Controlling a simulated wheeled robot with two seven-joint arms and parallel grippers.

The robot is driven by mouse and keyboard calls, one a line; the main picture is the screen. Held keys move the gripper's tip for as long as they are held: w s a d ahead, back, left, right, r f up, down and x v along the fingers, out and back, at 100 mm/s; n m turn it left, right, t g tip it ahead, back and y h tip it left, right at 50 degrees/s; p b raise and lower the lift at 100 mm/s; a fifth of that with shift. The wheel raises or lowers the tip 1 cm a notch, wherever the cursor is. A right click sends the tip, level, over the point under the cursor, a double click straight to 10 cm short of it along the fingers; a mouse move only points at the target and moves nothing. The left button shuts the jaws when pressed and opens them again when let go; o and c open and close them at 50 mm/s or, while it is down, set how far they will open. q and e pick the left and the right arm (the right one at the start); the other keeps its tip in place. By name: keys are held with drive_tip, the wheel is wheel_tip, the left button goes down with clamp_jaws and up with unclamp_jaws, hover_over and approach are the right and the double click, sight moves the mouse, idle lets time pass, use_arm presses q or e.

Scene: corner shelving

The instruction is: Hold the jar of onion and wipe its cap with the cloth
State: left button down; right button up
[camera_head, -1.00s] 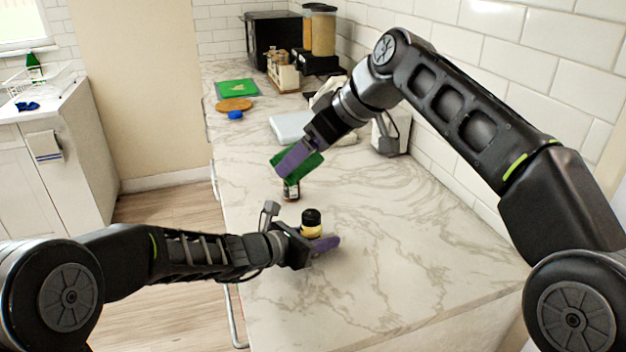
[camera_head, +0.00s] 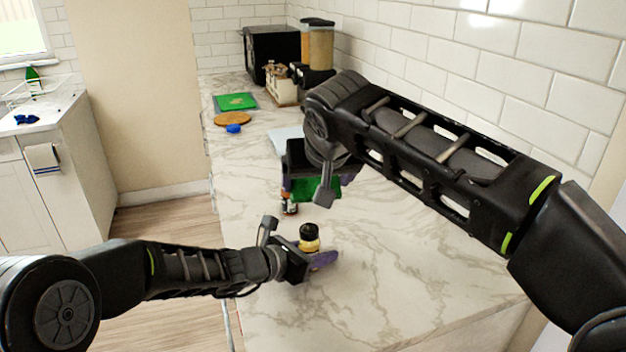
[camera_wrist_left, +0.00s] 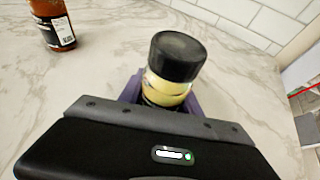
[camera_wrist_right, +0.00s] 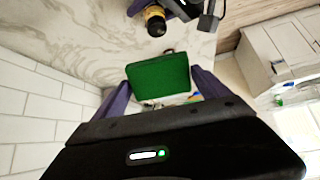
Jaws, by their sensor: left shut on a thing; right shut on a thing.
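The jar of onion (camera_head: 309,243), yellowish with a black cap, stands upright on the counter. My left gripper (camera_head: 318,257) is shut on it from the left. In the left wrist view the jar's black cap (camera_wrist_left: 178,55) rises above the purple fingers and is uncovered. The green cloth (camera_head: 323,188) is in my right gripper (camera_head: 312,182), which is shut on it above the counter, behind the jar. In the right wrist view the cloth (camera_wrist_right: 158,77) spreads between the purple fingers, apart from the jar (camera_wrist_right: 155,20). My right wrist hides part of the cloth in the head view.
A small dark-capped bottle (camera_head: 289,204) stands just behind the jar, below the cloth. Further back are a green board (camera_head: 236,101), a round wooden board (camera_head: 233,119) and a blue item (camera_head: 233,129). A tiled wall (camera_head: 480,90) borders the right. The counter's front is clear.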

drive_tip(key=f, duration=0.8)
drive_tip(key=shift+w+a, duration=0.15)
drive_tip(key=shift+w, duration=0.2)
drive_tip(key=shift+w+a+f, duration=0.1)
drive_tip(key=shift+w+a, duration=0.25)
drive_tip(key=shift+w, duration=0.35)
drive_tip(key=shift+w+a, duration=0.35)
drive_tip(key=shift+w, duration=0.3)
drive_tip(key=shift+s+d+r, duration=0.3)
drive_tip(key=shift+s+r, duration=0.25)
drive_tip(key=shift+r, duration=0.8)
drive_tip(key=shift+s+d+r, duration=0.25)
drive_tip(key=shift+s+r, duration=0.35)
drive_tip(key=shift+r, duration=0.8)
drive_tip(key=shift+s+d+r, duration=0.3)
drive_tip(key=shift+s+r, duration=0.25)
drive_tip(key=shift+r, duration=0.8)
